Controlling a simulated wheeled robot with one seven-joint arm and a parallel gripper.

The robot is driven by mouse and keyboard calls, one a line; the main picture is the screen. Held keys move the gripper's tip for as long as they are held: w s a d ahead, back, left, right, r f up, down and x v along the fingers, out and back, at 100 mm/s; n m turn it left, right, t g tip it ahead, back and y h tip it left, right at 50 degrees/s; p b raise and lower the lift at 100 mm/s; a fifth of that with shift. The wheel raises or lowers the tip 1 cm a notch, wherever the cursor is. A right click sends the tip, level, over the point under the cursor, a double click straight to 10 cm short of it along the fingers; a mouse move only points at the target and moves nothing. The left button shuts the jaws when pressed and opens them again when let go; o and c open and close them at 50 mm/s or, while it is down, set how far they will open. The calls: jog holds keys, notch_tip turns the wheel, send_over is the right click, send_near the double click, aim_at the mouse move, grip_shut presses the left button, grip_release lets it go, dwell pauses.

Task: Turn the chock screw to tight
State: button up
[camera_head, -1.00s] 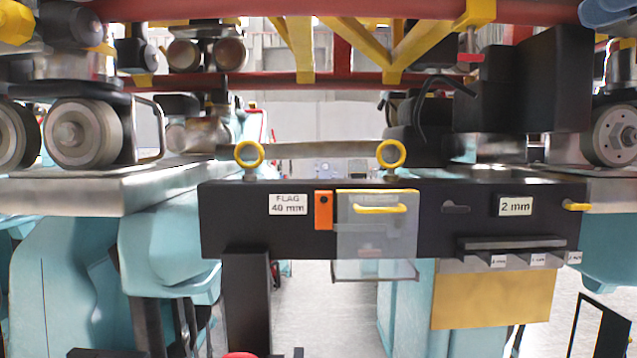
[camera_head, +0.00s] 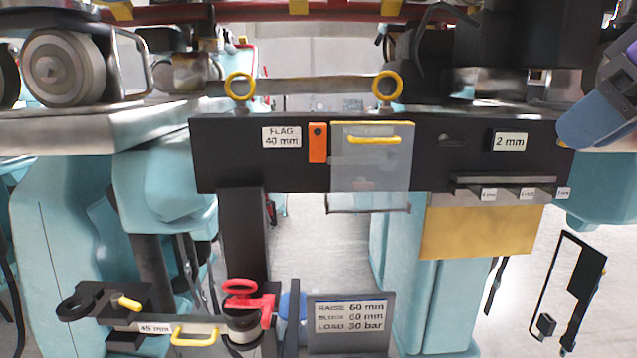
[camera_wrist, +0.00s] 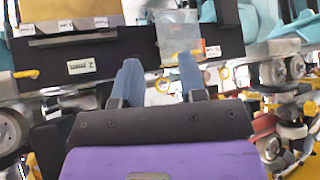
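I cannot tell for sure which part is the chock screw. In the head view, a block labelled 45 mm (camera_head: 154,328) at the lower left carries a small yellow peg (camera_head: 126,303) and a yellow handle (camera_head: 195,336). A red knob with a red handle (camera_head: 243,296) sits just right of it. My gripper shows at the right edge of the head view, with a blue finger (camera_head: 597,122) beside the black beam's right end. In the wrist view my gripper (camera_wrist: 160,82) has its two blue fingers apart, with nothing held between them.
A black beam (camera_head: 260,175) with two yellow rings (camera_head: 240,86) spans the middle. It holds a clear flap (camera_head: 371,172) with a yellow handle and an orange tab (camera_head: 318,143). A grey sign (camera_head: 351,322) stands below. Train wheels (camera_head: 64,68) sit at the upper left.

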notch_tip(320, 180, down, 15)
jog(key=s+d+m+g+h, duration=0.1)
jog(key=d+m+g+h, duration=0.1)
jog(key=m+h, duration=0.2)
jog(key=shift+s+d+r+m, duration=0.2)
jog(key=shift+s+d+m, duration=0.05)
jog(key=shift+m, duration=0.15)
jog(key=shift+o, duration=0.4)
